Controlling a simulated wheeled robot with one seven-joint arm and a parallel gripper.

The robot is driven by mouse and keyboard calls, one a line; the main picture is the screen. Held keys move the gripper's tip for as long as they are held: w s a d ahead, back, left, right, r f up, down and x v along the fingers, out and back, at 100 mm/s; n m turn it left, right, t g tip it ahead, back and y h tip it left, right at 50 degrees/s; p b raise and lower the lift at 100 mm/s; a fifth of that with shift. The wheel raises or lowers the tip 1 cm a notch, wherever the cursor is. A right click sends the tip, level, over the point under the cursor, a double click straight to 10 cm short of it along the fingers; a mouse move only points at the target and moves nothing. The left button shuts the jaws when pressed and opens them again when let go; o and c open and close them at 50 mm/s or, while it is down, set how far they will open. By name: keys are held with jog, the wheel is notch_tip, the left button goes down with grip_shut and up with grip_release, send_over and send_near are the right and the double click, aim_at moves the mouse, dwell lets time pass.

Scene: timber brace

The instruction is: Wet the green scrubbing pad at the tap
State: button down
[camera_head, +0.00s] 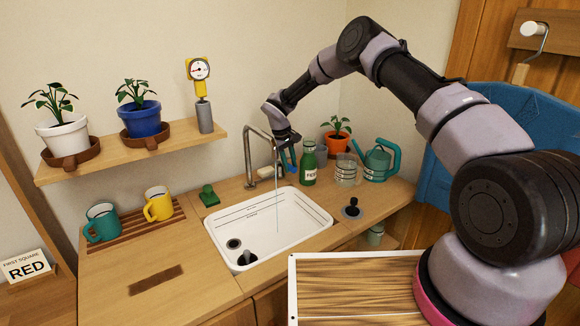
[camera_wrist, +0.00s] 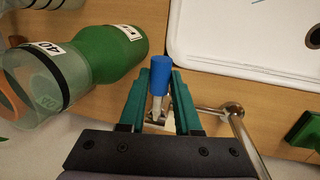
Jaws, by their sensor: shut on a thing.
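The green scrubbing pad (camera_head: 208,195), a small block with a raised grip, sits on the counter left of the sink; it also shows at the right edge of the wrist view (camera_wrist: 304,131). The metal tap (camera_head: 249,160) arches over the white sink (camera_head: 222,219), and a thin stream of water (camera_head: 277,205) falls from it into the basin. My gripper (camera_head: 290,166) is behind the sink by the tap. In the wrist view its teal fingers (camera_wrist: 160,95) are shut on the blue-capped tap lever (camera_wrist: 160,75). The pad is apart from my gripper and outside the stream.
A green bottle (camera_head: 308,162), a glass jar (camera_head: 346,170) and a teal watering can (camera_head: 377,161) stand right of my gripper. Mugs (camera_head: 158,204) stand on a slatted rack at left. A shelf (camera_head: 130,153) with potted plants hangs above. The front left counter is mostly clear.

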jog(key=shift+w+r+g, duration=0.15)
jog(key=shift+r+g, duration=0.15)
jog(key=shift+g, duration=0.1)
jog(key=c, duration=0.9)
grip_release()
jog(key=v, duration=1)
jog(key=shift+a+r, duration=0.3)
jog(key=shift+r, duration=0.05)
